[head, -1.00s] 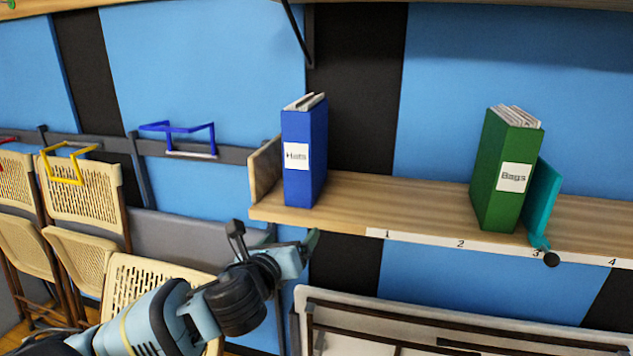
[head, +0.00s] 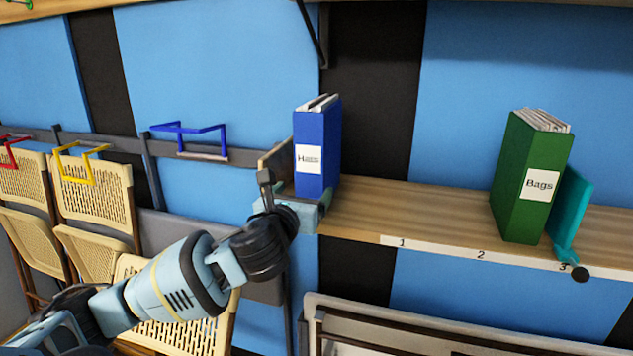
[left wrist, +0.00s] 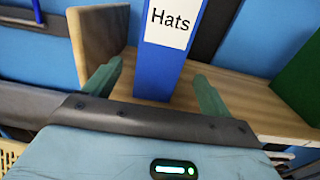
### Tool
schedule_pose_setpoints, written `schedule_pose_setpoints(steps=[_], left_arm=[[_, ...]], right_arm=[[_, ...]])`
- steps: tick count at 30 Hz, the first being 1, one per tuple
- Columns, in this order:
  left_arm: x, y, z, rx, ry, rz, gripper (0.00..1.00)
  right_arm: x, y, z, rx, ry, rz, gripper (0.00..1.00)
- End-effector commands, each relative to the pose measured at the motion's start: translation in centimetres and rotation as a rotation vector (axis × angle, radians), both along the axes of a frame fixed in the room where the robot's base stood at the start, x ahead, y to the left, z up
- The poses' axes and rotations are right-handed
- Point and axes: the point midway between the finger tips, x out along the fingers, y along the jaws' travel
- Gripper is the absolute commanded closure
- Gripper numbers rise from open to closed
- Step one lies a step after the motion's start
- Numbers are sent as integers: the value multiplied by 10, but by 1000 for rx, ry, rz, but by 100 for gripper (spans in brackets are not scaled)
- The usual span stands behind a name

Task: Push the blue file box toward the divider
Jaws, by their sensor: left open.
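The blue file box (head: 317,155), labelled "Hats", stands upright with papers on top at the left end of the wooden shelf. It also shows in the left wrist view (left wrist: 158,75). My left gripper (head: 298,203) is at the shelf's front edge, before the lower part of the box. In the left wrist view its two fingers (left wrist: 156,88) are apart, one on each side of the box, with visible gaps. The fingers look empty. The teal divider (head: 572,208) stands farther right, against the green "Bags" box (head: 532,178). My right gripper is out of view.
A wooden end panel (left wrist: 103,42) stands just left of the blue box. The shelf (head: 420,205) is bare between the two boxes. A numbered strip (head: 445,250) runs along its front edge. Folding chairs (head: 95,190) hang at the left.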

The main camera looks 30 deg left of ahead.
Motion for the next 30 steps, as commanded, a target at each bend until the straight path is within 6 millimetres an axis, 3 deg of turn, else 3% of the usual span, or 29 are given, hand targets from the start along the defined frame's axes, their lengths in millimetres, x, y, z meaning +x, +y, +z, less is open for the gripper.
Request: schedule_pose_setpoints(steps=[2,6,13,27,30], left_arm=[[16,4,-12,-3,14,1,16],[36,10,0,-1,1,2,16],[63,16,0,-2,-1,0,16],[73,18,-2,-1,2,-1,16],[73,19,-2,-1,2,-1,29]], right_arm=[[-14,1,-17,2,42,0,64],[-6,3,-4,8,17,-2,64],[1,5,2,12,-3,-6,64],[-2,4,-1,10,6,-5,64],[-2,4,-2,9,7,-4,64]])
